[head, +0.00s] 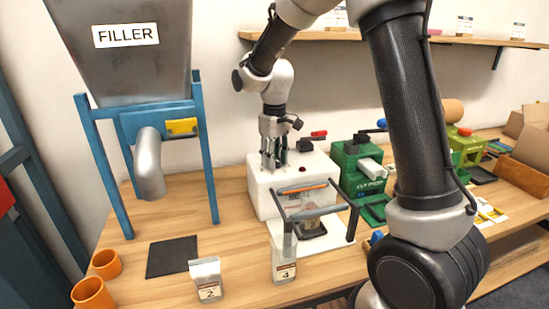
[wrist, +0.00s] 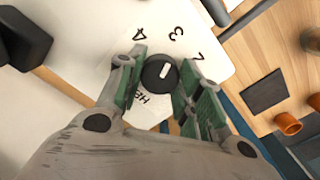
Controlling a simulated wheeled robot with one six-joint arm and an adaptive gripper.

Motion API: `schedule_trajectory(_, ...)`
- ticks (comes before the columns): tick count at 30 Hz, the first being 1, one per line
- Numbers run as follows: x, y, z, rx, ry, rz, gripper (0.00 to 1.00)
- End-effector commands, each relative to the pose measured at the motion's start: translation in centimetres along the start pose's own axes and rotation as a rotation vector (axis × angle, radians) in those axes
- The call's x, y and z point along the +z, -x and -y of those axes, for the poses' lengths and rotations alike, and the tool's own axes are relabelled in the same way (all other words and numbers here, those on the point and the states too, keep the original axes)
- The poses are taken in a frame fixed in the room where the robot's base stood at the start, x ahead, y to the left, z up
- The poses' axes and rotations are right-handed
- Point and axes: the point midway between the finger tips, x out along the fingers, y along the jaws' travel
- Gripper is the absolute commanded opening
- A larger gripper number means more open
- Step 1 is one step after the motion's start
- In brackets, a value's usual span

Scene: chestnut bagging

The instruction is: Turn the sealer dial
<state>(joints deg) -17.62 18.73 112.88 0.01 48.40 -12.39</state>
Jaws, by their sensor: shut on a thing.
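The sealer (head: 258,200) is a white box on the table with a front frame of dark arms and bars. Its dial (wrist: 152,80) is a round black knob with a short white mark, on the white top. Printed 2, 3, 4 and partly hidden letters "HE" surround it. My gripper (head: 273,158) points down over the sealer's top. In the wrist view my gripper (wrist: 160,78) has its green-padded fingers on either side of the dial, shut on it. The dial is hidden by the fingers in the head view.
A bag marked 4 (head: 285,272) and a bag marked 2 (head: 207,283) stand at the table's front. A filler (head: 125,60) on a blue frame is left, beside a dark mat (head: 171,257) and orange cups (head: 93,292). A green machine (head: 350,183) stands close right of the sealer.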

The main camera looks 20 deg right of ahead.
Motion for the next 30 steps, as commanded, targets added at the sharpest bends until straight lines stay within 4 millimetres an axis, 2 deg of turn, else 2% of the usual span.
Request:
schedule_trajectory(18, -0.02, 0.04, -0.03, 0.001, 0.044, -0.001, 0.12)
schedule_trajectory(19, -0.02, 0.04, -0.03, 0.001, 0.044, -0.001, 0.39)
schedule_trajectory(22, -0.02, 0.04, -0.02, 0.001, 0.044, -0.001, 0.57)
schedule_trajectory(30, -0.01, 0.02, -0.01, 0.000, 0.044, 0.000, 0.58)
